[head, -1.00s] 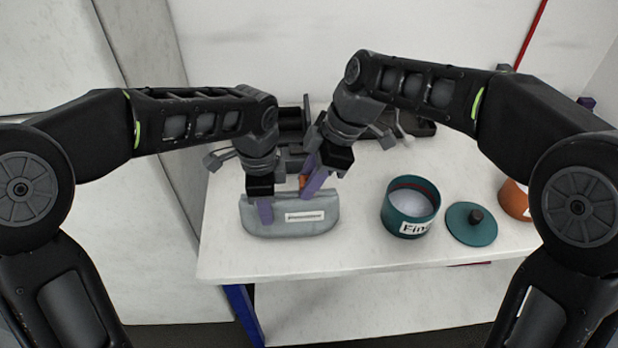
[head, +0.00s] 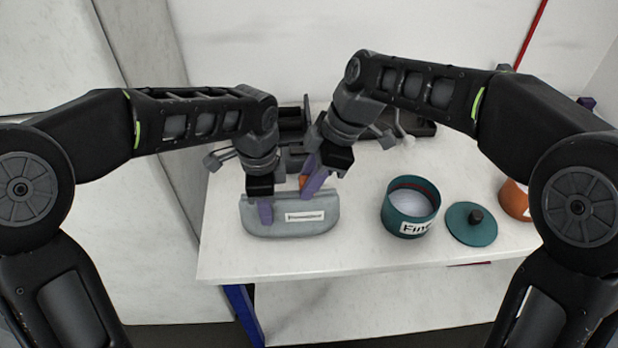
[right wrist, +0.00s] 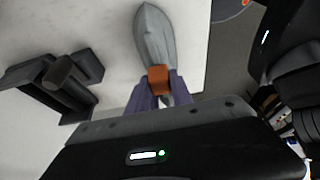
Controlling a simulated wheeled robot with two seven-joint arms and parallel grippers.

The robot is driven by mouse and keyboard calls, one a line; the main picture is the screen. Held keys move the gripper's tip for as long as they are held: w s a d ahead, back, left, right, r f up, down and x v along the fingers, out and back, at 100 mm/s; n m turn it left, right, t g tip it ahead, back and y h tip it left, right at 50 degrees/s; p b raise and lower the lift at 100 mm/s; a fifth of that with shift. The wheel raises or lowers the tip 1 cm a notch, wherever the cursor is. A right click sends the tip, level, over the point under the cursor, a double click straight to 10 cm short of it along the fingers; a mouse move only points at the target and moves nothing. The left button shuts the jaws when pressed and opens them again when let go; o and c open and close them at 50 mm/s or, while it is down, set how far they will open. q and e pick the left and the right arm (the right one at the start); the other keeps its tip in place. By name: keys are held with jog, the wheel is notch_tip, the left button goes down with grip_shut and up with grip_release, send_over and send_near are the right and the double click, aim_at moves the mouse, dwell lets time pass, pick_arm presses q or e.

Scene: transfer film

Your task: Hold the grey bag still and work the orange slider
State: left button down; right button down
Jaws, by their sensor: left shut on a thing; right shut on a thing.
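The grey bag (head: 290,228) with a white label stands on the white table, below both grippers in the head view. My left gripper (head: 265,212) is shut on the bag near its left end. My right gripper (head: 310,192) is at the bag's top edge, right of the left one. It is shut on the orange slider (right wrist: 159,79), which shows between its purple fingers (right wrist: 158,95) in the right wrist view. The bag (right wrist: 154,35) stretches away beyond the slider there. In the head view the right fingers hide most of the slider (head: 303,182).
A teal tin (head: 398,221) with pale contents stands open to the right of the bag, with its teal lid (head: 472,226) beside it. An orange container (head: 514,199) is farther right. Dark trays (head: 418,125) stand behind. The table front (head: 350,262) is clear.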

aim_at(287, 193)
jog(key=shift+s+a, duration=0.15)
jog(key=shift+a, duration=1.4)
jog(key=c, duration=1.1)
grip_release()
jog(key=shift+d, duration=0.1)
jog(key=v, duration=1.2)
pick_arm(q)
jog(key=c, duration=0.8)
grip_release()
jog(key=shift+c, duration=0.2)
